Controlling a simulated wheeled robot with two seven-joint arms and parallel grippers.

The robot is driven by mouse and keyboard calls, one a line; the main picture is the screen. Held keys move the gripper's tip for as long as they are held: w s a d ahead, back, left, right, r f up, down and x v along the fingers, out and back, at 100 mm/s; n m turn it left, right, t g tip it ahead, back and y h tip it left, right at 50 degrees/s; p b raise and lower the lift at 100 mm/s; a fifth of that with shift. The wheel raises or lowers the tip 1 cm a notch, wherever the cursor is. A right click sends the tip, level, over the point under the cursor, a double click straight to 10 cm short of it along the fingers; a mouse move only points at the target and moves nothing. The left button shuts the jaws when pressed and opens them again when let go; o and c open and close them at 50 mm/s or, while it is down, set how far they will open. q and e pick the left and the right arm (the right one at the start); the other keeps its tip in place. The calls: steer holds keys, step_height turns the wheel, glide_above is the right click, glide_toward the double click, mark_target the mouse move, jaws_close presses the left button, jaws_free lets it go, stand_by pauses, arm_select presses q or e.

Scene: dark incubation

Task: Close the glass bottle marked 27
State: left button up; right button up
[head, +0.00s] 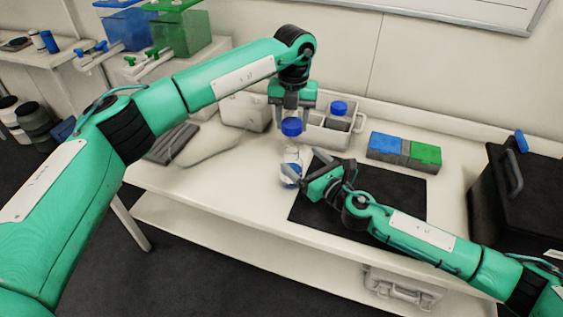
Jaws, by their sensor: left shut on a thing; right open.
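My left gripper (291,115) points down and is shut on a blue cap (291,128). A clear glass bottle with a blue patch low on it (291,170) stands directly below, left of the black mat. A gap appears between the cap and the bottle's top. My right gripper (304,169) is open, at the bottle's right side with its fingers pointing left toward it. Whether a finger touches the glass cannot be told. Any number on the bottle is too small to read.
A white rack (320,138) behind holds another blue-capped bottle (339,107). Blue and green boxes (388,146) stand behind the black mat (405,188). A black case (495,195) stands at the right. The bench's left front is clear.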

arm_select(q)
steer(key=shift+s+d+r, duration=0.2)
arm_select(e)
steer(key=shift+s+d+r, duration=0.15)
arm_select(q)
steer(key=shift+w+a, duration=0.1)
steer(key=shift+a, duration=0.05)
arm_select(e)
steer(key=shift+f, duration=0.4)
step_height(320, 180, down, 7)
steer(key=shift+r, duration=0.1)
steer(key=shift+w+a+f, duration=0.2)
steer(key=shift+f, duration=0.1)
arm_select(q)
steer(key=shift+f, duration=0.1)
arm_select(e)
steer(key=x, duration=0.5)
steer(key=shift+w+a, duration=0.2)
steer(key=shift+w, duration=0.1)
steer(key=shift+w+a+r, duration=0.1)
steer(key=shift+w+a, duration=0.25)
steer(key=shift+w, duration=0.1)
steer(key=shift+w+a, duration=0.1)
